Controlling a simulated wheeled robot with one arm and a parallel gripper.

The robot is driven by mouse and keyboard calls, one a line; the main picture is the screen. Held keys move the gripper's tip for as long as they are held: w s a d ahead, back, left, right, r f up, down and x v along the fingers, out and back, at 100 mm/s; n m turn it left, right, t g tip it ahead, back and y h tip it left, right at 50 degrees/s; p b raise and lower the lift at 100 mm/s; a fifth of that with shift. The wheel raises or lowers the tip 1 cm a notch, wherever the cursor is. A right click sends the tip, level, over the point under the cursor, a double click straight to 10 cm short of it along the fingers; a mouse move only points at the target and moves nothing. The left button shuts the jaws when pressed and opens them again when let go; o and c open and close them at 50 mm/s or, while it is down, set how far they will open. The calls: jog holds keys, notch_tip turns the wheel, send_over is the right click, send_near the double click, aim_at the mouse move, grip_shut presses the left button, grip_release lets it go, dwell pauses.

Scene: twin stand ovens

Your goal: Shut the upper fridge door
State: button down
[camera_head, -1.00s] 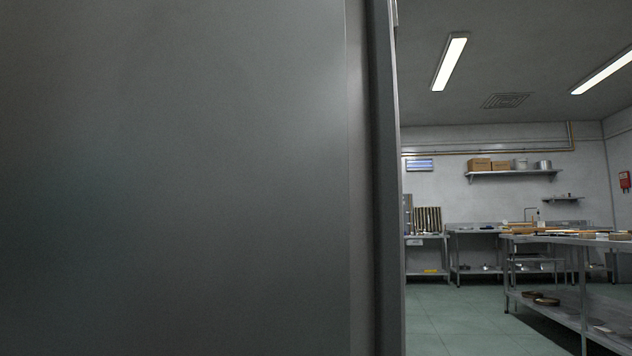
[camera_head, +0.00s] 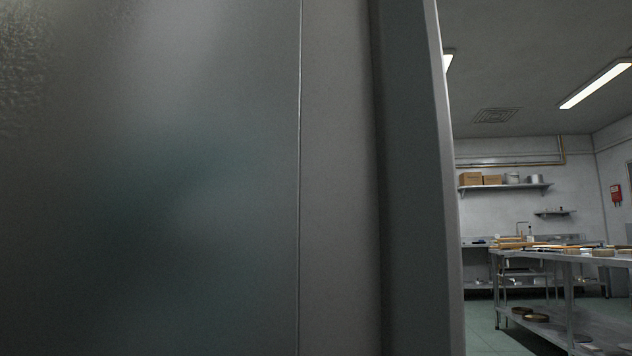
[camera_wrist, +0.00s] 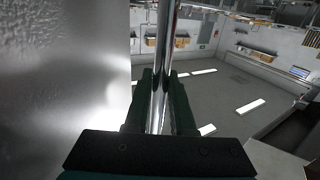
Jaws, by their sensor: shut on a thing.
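The upper fridge door (camera_head: 150,180) is a grey metal panel that fills the left and middle of the head view, very close. Its upright edge (camera_head: 415,180) stands right of centre. In the wrist view a door panel (camera_wrist: 60,80) fills the left side, bright and textured. A chrome bar handle (camera_wrist: 168,35) runs upright beside it. My gripper (camera_wrist: 160,88) is shut on this handle, with a dark finger on either side. My gripper does not show in the head view. The fridge's inside and the door's hinge are hidden.
Steel worktables (camera_head: 570,258) with boards and pans stand at the right of the head view. A wall shelf (camera_head: 505,187) holds boxes and pots. Green tiled floor (camera_head: 490,338) is open between the panel and the tables.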

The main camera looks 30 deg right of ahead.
jog(key=shift+s+a, duration=0.1)
jog(key=shift+s, duration=0.4)
jog(key=c, duration=0.8)
grip_release()
jog(key=shift+o, duration=0.2)
jog(key=shift+w+a, duration=0.1)
jog(key=p+v, duration=0.3)
jog(key=v, duration=0.4)
jog(key=shift+a+p, duration=0.3)
jog(key=shift+c, duration=0.2)
